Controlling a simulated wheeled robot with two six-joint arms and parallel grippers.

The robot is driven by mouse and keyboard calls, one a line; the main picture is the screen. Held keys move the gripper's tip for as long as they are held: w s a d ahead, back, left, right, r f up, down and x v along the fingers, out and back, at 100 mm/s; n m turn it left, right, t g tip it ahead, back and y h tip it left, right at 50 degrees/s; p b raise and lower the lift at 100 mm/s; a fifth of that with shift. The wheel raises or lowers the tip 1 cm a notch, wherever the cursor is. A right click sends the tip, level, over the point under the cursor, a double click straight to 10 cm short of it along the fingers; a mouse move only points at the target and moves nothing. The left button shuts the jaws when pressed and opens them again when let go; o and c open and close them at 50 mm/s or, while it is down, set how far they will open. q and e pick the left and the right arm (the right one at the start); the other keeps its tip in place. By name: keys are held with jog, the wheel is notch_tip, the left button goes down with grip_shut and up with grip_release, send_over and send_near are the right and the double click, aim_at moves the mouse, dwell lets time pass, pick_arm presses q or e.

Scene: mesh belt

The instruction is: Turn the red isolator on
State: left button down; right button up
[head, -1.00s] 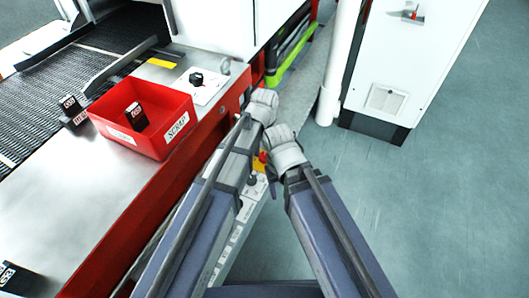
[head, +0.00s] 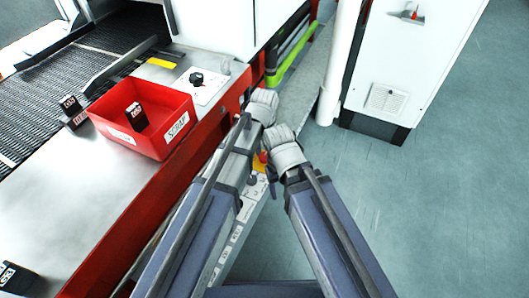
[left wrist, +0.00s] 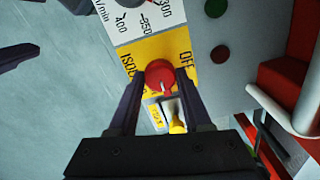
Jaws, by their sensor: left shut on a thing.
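The red isolator knob (left wrist: 160,76) sits on a yellow plate (left wrist: 148,52) in the left wrist view. The letters OFF show to its right and part of ISOL to its left. A pale mark on the knob points down in that picture. My left gripper (left wrist: 160,92) is shut on the knob, one dark finger on each side. In the head view the yellow plate (head: 259,166) shows small between my two arms, and my left gripper is mostly hidden there.
A yellow tagged part (left wrist: 177,126) lies close to the knob. A green button (left wrist: 215,8) and a dark red one (left wrist: 220,54) are on the grey panel nearby. The red SCRAP bin (head: 150,110) stands on the bench. A white cabinet (head: 410,60) stands right, with open floor before it.

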aim_at(265, 155)
pick_arm(q)
jog(key=shift+c, duration=1.7)
grip_release()
notch_tip(265, 155, up, 8)
jog(key=p, duration=0.8)
jog(key=shift+f, duration=0.1)
jog(key=s+a+r+n+p, duration=0.2)
jog(key=s+a, duration=0.1)
jog(key=s, duration=0.4)
jog(key=s+a+r+n+y+p, duration=0.1)
jog(key=s+a+r+p, duration=0.2)
jog(key=s, duration=0.4)
jog(key=shift+a+r+n, duration=0.2)
jog(key=shift+a+n, duration=0.15)
jog(key=shift+n, duration=0.05)
